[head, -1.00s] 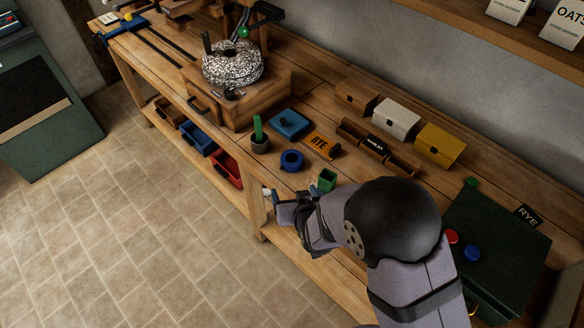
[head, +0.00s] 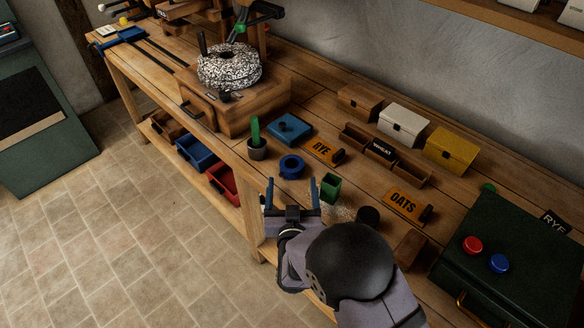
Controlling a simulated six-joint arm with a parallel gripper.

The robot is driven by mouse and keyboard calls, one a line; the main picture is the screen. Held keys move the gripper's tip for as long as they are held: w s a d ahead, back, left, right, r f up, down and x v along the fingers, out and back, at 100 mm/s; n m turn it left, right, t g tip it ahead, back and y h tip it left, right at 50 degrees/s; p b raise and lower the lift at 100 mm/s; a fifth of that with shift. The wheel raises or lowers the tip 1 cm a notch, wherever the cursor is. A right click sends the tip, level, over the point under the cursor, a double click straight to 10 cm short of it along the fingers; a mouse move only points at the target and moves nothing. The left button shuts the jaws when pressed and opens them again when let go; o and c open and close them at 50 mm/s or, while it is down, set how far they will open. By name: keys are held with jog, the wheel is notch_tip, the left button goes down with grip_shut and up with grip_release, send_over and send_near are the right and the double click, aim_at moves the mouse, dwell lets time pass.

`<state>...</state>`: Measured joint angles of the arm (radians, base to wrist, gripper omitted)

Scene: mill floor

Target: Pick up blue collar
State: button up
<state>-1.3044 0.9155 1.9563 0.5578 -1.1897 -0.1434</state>
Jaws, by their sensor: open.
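The blue collar (head: 291,167) is a thick blue ring with a dark centre hole. It lies flat on the wooden bench, near the front edge. My gripper (head: 292,188) is open, its two fingers pointing toward the collar. It is on the near side of the collar, at the bench's front edge. The fingers look empty and apart from the collar. Their height above the bench is hard to tell.
A green open container (head: 331,188) stands close right of my gripper. A pot with a green upright piece (head: 256,139) and a flat blue box (head: 289,129) are near the collar.

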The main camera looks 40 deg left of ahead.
aim_at(292, 169)
jog(key=shift+p+x, duration=0.8)
jog(key=shift+x, duration=2.6)
jog(key=shift+r, duration=0.1)
jog(key=c, duration=1.3)
jog(key=shift+r, duration=0.15)
jog(key=shift+r+b, duration=0.95)
jog(key=shift+r, duration=3.9)
